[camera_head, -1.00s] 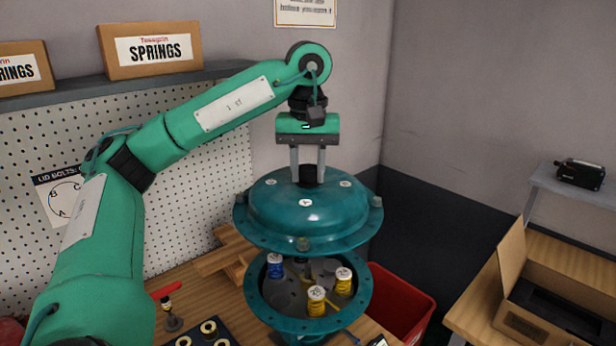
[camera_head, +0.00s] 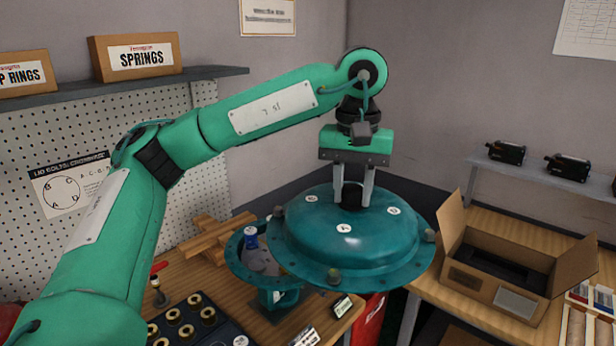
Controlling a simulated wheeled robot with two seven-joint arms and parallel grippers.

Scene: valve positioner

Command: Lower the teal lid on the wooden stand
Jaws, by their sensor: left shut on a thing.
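The teal lid (camera_head: 345,245) hangs in the air, dome up, with white labels and bolts on its flange. My left gripper (camera_head: 352,200) is shut on the dark knob at its top. The wooden stand (camera_head: 212,236) sits on the bench to the left of the lid, behind the teal housing, with its top bare. The open teal housing (camera_head: 240,268) is partly hidden by the lid's left edge; a blue-and-white spring (camera_head: 251,238) shows inside. My right gripper is out of view.
A black tray of brass rings (camera_head: 190,322) and a red-handled tool (camera_head: 158,285) are at the bench's front left. A red bin (camera_head: 371,318) is below the lid. An open cardboard box (camera_head: 510,268) stands on the right-hand table.

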